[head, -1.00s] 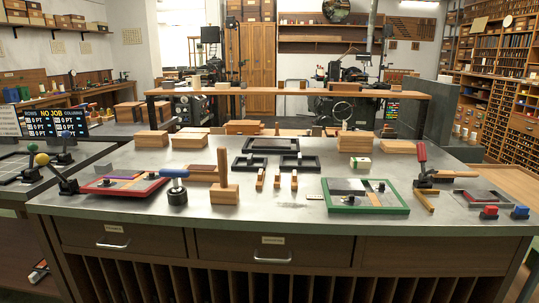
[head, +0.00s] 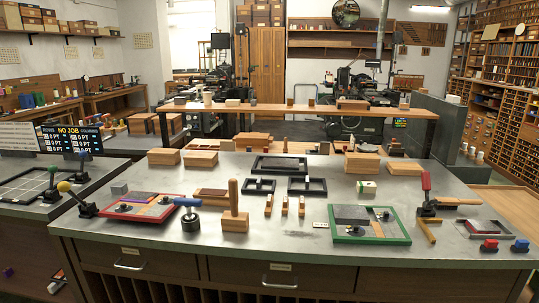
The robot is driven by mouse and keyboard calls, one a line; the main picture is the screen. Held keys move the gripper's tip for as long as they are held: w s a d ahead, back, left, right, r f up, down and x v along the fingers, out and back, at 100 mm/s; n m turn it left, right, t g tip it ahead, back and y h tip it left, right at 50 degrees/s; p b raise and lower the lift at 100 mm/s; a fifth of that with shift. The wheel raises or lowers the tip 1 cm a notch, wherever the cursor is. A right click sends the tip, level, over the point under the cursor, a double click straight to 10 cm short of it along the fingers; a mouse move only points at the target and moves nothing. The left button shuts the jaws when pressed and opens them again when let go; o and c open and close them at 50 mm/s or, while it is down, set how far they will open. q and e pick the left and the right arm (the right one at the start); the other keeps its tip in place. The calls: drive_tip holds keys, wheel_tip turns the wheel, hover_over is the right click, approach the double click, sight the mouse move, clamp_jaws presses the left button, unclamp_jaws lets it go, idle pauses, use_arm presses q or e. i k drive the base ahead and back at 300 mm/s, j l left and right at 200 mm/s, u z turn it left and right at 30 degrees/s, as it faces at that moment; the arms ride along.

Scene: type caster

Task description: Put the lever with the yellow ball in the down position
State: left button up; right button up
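Neither of my grippers shows in the head view.
The bench top (head: 275,243) holds a blue-handled tool (head: 190,215), a wooden block with an upright handle (head: 234,218), a green-framed tray (head: 345,238) and a red-handled lever (head: 427,190). A gap separates the bench from the left-hand table (head: 20,220).

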sight(63, 186)
drive_tip(key=u, duration=1.25)
